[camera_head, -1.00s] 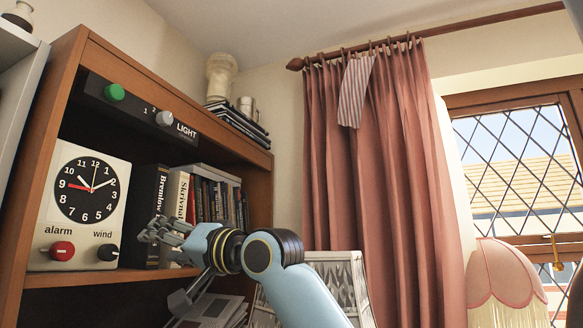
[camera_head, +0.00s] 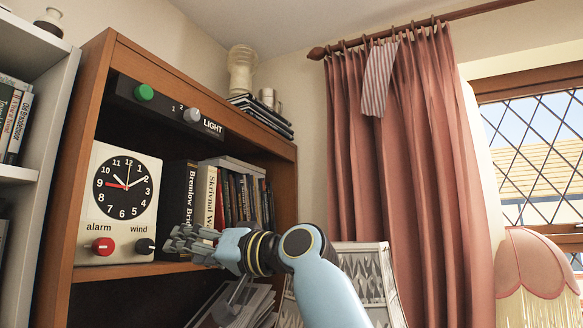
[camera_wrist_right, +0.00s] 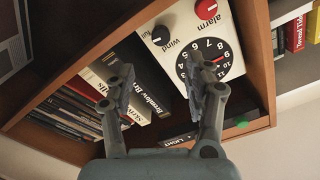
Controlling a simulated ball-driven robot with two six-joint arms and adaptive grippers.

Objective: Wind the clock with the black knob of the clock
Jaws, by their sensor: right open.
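The clock (camera_head: 103,225) is a cream box with a black dial, standing on a shelf at the left. Its black wind knob (camera_head: 145,246) is at the lower right of its front; a red alarm knob (camera_head: 103,245) is at the lower left. My right gripper (camera_head: 172,240) is open and empty, just right of the black knob and apart from it. In the right wrist view the picture is turned over, and the black knob (camera_wrist_right: 161,36) shows beyond the fingertips of the open right gripper (camera_wrist_right: 158,85). My left gripper is not in view.
Books (camera_head: 232,197) stand on the shelf right of the clock, behind my right gripper. The wooden bookcase (camera_head: 75,190) has a light panel (camera_head: 165,107) with a green button above. Another bookcase (camera_head: 55,130) is at the left, and a curtain (camera_head: 410,170) at the right.

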